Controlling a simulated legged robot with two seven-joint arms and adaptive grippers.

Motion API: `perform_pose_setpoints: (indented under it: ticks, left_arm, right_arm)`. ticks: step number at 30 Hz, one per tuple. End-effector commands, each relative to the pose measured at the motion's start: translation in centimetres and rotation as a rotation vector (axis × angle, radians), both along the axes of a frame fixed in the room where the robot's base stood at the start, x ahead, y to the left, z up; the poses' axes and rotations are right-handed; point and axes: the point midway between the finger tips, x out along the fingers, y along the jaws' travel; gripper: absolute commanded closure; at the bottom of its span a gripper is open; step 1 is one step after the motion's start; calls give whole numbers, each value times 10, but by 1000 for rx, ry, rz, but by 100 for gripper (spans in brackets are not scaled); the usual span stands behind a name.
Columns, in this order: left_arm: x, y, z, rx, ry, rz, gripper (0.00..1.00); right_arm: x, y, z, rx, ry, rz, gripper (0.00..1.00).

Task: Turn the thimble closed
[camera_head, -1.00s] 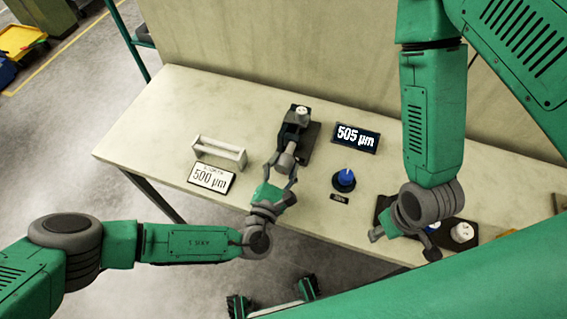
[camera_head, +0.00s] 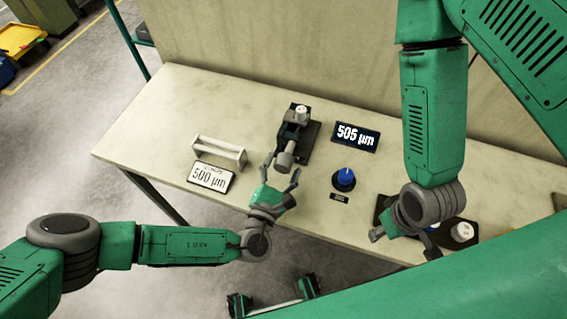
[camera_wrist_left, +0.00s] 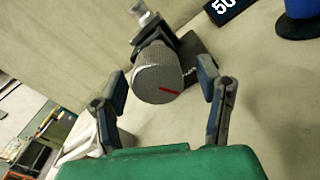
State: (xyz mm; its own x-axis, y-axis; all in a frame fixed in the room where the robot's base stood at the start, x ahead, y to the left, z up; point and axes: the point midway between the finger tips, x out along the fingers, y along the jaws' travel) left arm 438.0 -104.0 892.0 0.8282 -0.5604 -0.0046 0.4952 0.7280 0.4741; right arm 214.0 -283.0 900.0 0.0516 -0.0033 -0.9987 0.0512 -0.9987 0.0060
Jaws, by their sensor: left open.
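The thimble (camera_head: 284,161) is a grey knurled cylinder on the near end of a dark fixture (camera_head: 297,135) on the bench. In the left wrist view the thimble (camera_wrist_left: 158,76) faces me end-on, with a red line on its face slanting slightly down to the right. My left gripper (camera_head: 281,168) is open and empty, its fingers spread to either side of the thimble with gaps. A display (camera_head: 355,137) reads 505 µm. A white card (camera_head: 211,177) reads 500 µm. My right gripper (camera_head: 404,243) hangs over the bench's right part, fingers apart.
A white holder (camera_head: 219,151) stands left of the fixture. A blue knob (camera_head: 344,178) stands to its right. A dark tray (camera_head: 459,243) with a white-topped round piece (camera_head: 462,232) lies near my right gripper. Bare bench (camera_head: 160,120) lies at the left.

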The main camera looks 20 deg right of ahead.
Motion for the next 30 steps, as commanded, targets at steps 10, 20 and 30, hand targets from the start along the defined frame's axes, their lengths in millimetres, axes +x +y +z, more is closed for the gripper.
perform_pose_setpoints:
  ticks: [10,20,30]
  left_arm:
    - [-58,40,-3,2,6,-1,40]
    - [-91,62,-3,3,7,-1,40]
    - [-92,63,-3,3,5,0,40]
  right_arm:
    - [1,0,0,0,-1,0,60]
    - [1,0,0,0,-1,0,60]
    - [3,0,0,0,0,0,60]
